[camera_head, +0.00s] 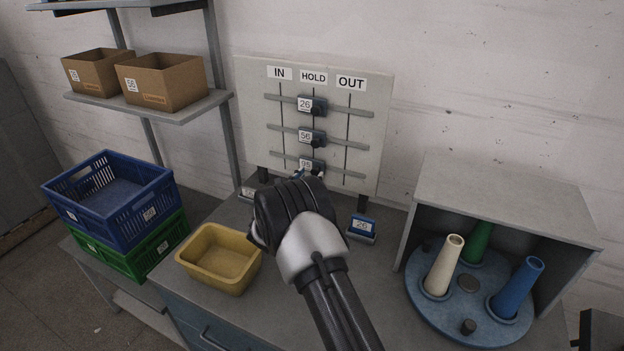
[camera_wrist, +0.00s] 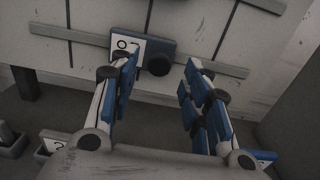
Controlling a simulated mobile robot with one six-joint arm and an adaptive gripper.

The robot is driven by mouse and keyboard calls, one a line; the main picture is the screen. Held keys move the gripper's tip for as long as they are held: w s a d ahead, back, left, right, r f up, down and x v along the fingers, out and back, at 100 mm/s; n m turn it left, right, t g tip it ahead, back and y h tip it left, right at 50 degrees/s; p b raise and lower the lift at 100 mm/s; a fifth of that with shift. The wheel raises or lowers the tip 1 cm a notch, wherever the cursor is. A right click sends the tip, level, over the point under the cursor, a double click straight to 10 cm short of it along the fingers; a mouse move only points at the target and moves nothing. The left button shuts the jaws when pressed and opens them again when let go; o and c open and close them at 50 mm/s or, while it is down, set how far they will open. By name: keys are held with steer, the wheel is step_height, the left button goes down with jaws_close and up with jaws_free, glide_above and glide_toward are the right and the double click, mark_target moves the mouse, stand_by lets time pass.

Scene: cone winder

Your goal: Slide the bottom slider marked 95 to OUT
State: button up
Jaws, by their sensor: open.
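The board (camera_head: 372,130) has columns headed IN, HOLD and OUT and three rails, each with a blue slider. The bottom slider (camera_head: 308,163), whose plate seems to read 95, is in the HOLD column. My gripper (camera_head: 310,178) is in front of it and partly hides it. In the wrist view my gripper (camera_wrist: 160,95) is open, with a finger on each side below the bottom slider (camera_wrist: 143,46) and its dark round knob (camera_wrist: 158,64). Nothing is between the fingers. The left finger overlaps the slider's plate; I cannot tell if they touch. The slider marked 56 (camera_head: 311,136) and the one marked 26 (camera_head: 311,105) are also under HOLD.
A blue holder marked 26 (camera_head: 361,228) stands on the table right of my gripper. A yellow bin (camera_head: 219,258) is to the left. A cabinet with cones on a blue turntable (camera_head: 468,318) stands right. Blue (camera_head: 75,212) and green crates are far left. The bottom rail is clear toward OUT.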

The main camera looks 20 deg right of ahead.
mark_target(310, 168)
steer(key=shift+x, duration=1.35)
steer(key=shift+c, duration=0.3)
jaws_close()
